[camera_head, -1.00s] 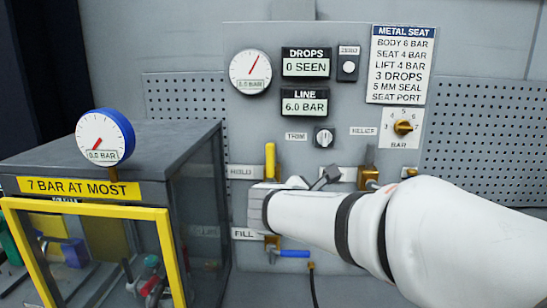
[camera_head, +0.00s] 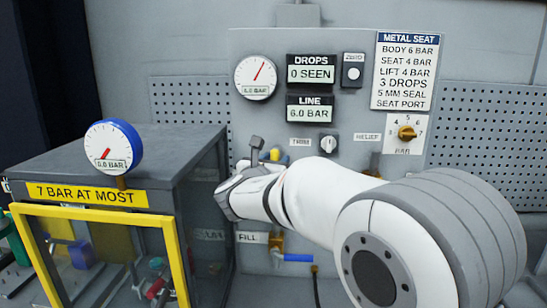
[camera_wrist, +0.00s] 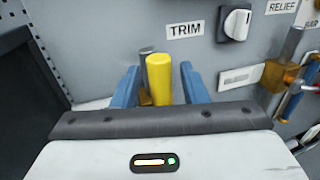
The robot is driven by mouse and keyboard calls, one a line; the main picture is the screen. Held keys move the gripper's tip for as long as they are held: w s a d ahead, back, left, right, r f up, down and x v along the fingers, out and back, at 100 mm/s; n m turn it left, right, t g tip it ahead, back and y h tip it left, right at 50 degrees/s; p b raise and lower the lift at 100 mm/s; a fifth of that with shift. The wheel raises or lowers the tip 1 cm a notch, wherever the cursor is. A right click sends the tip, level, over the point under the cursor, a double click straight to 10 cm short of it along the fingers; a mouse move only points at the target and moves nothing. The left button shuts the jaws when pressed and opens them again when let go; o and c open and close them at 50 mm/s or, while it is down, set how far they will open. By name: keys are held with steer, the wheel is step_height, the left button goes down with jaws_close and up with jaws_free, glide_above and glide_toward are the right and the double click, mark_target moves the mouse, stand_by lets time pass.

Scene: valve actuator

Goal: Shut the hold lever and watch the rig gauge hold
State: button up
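The hold lever is a yellow handle (camera_wrist: 160,80). In the head view only its top (camera_head: 275,155) shows above my arm; the HOLD label is hidden. In the wrist view the handle stands between the two blue fingers of my gripper (camera_wrist: 159,80), with a gap on each side. My gripper is open; in the head view it is mostly hidden behind my wrist. The rig gauge (camera_head: 113,147), blue-rimmed on top of the box, reads 0.0 BAR with its needle at lower left.
The FILL valve's blue handle (camera_head: 298,257) lies horizontal below. A panel gauge (camera_head: 256,77) has its needle up and right; the line display (camera_head: 310,108) reads 6.0 BAR. The trim knob (camera_wrist: 234,23) and brass relief valve (camera_wrist: 280,75) are right of the lever. The yellow-framed box (camera_head: 105,209) stands left.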

steer(key=shift+w, duration=0.15)
steer(key=shift+c, duration=0.4)
jaws_close()
